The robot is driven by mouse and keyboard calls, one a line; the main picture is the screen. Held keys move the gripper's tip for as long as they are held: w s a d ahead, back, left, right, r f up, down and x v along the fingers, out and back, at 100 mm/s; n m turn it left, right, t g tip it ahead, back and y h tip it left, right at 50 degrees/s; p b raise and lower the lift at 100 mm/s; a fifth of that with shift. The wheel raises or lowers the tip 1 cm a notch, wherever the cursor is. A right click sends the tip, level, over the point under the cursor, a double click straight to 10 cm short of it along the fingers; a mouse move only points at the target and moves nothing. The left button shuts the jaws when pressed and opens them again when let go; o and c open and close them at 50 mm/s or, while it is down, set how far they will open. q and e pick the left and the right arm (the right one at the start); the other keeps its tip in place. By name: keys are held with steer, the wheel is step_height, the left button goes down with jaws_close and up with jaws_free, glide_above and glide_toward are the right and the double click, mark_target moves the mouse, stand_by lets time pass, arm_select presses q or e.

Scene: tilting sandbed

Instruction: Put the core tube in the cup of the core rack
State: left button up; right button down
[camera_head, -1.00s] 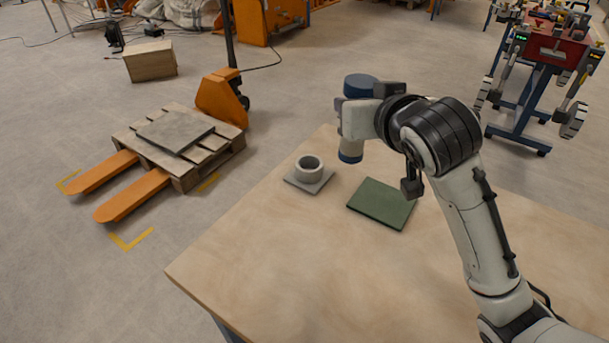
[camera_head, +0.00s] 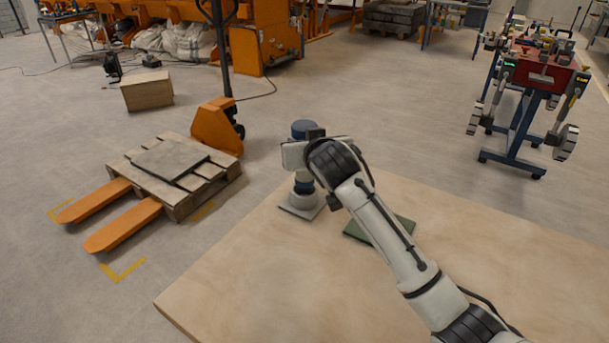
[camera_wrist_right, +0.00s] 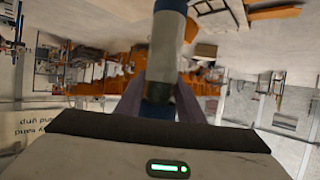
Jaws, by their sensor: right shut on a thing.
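The core tube is pale with blue ends; its blue top (camera_head: 304,129) shows in the head view. The core rack (camera_head: 292,209) is a grey square plate with a round cup (camera_head: 304,201) on the table. The tube's lower blue end is right over the cup or at its mouth; I cannot tell if it is inside. In the right wrist view the tube (camera_wrist_right: 163,60) stands between the fingers (camera_wrist_right: 158,98). My left gripper is not in view.
A flat green pad (camera_head: 360,232) lies on the wooden table (camera_head: 250,270), partly hidden behind my right arm. The table's front left is clear. On the floor beyond are a pallet (camera_head: 190,192) on an orange pallet truck and a red-topped cart (camera_head: 535,75).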

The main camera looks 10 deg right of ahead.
steer(key=shift+f, duration=2.85)
steer(key=shift+f, duration=0.2)
steer(key=c, duration=1.2)
jaws_free()
steer(key=shift+r, duration=0.15)
steer(key=v, duration=1.2)
